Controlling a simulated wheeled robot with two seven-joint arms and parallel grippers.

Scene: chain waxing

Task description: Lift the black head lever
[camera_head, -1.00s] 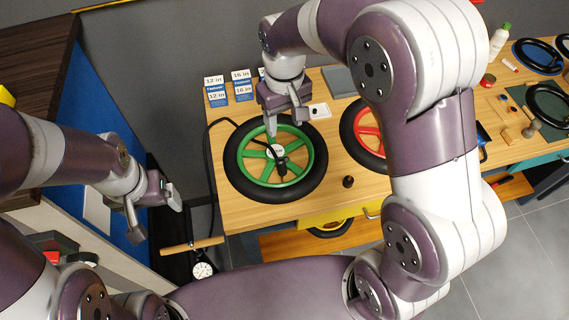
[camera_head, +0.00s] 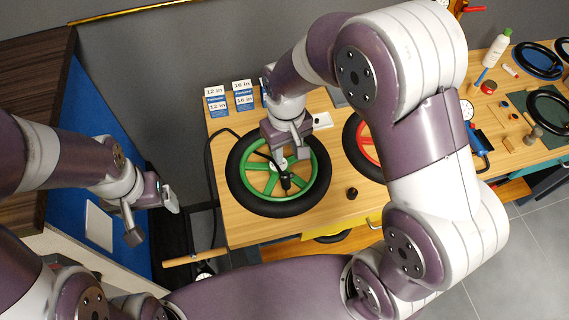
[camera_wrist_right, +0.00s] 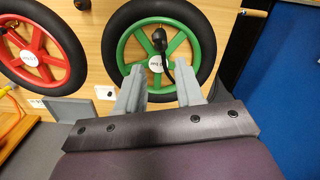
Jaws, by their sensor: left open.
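The black pump head (camera_head: 285,182) sits near the hub of the green wheel (camera_head: 318,183), which lies flat on the bench. In the right wrist view the head (camera_wrist_right: 159,38) shows above the white hub, with its black hose curving down beside it. I cannot make out the lever's angle. My right gripper (camera_head: 291,154) is over the far part of the wheel, close to the head. In the wrist view its fingers (camera_wrist_right: 159,86) are apart, with nothing gripped. The head is beyond their tips. My left gripper (camera_head: 152,217) is open and empty, away from the bench at the left.
A red wheel (camera_head: 369,161) lies right of the green one, partly behind my right arm. Size cards (camera_head: 242,95) stand at the back left. A small black knob (camera_head: 351,193) is near the front edge. The pump's wooden handle (camera_head: 195,257) is below the bench.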

